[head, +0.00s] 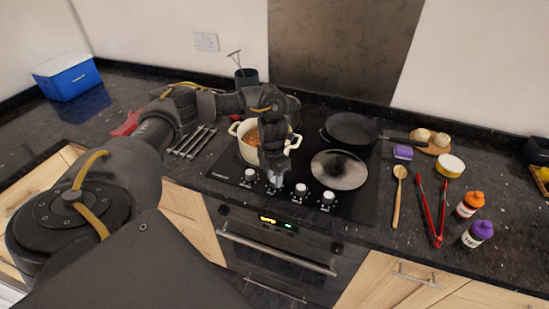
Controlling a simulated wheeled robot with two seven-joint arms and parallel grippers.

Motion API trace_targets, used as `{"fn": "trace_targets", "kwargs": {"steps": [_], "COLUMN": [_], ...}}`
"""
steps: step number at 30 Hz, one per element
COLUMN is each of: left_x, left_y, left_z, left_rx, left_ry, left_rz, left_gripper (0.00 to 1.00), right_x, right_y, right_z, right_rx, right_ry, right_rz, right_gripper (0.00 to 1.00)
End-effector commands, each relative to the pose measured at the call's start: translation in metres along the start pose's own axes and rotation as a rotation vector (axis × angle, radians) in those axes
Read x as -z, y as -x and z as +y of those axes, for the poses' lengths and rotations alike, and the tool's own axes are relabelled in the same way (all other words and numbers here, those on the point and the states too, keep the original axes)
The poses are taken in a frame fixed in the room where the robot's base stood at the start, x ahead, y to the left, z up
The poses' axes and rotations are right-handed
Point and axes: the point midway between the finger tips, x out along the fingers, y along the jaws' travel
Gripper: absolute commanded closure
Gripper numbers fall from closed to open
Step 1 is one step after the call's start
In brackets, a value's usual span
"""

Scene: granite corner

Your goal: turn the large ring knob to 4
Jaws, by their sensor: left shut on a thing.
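A row of white knobs runs along the front edge of the black hob (222,173). My left gripper (274,183) points down over the second knob from the left and is shut on it, hiding most of it. The other knobs stand free: the leftmost knob (250,174), the third knob (300,188) and the rightmost knob (328,196). The dial marks are too small to read, so I cannot tell any knob's setting or which label is the large ring. My right gripper is not in view.
A cream pot (240,129) of food stands behind my left gripper, partly hidden by it. A frying pan (350,128) is at the back right, and a round lid (338,170) lies in front of it. Red tongs (431,212), a wooden spoon (397,195) and bottles (478,234) lie right.

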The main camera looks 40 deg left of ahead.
Motion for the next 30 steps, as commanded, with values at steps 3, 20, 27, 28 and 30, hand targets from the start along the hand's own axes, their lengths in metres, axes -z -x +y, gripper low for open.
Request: {"fn": "trace_targets", "kwargs": {"steps": [3,20,27,28,30], "left_x": [-0.0013,-0.0017,-0.0017,-0.0017,-0.0017], "left_y": [0.0002,0.0008,0.0010,0.0010,0.0011], "left_z": [0.0003,0.0001,0.0001,0.0001,0.0001], "left_rx": [-0.001,-0.002,-0.002,-0.002,-0.002], "left_ry": [-0.102,-0.439,-0.477,-0.479,-0.481], "left_rz": [0.002,0.018,0.020,0.020,0.020], "left_gripper": [0.91,0.91,0.91,0.91,0.91], "right_x": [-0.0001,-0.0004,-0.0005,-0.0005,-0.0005], "right_y": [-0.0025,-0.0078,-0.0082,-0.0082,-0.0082], "right_z": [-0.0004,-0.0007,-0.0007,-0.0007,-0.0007], "right_rx": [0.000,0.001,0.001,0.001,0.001], "right_ry": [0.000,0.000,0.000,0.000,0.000], "right_rz": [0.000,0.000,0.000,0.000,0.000], "right_gripper": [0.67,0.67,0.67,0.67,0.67]}}
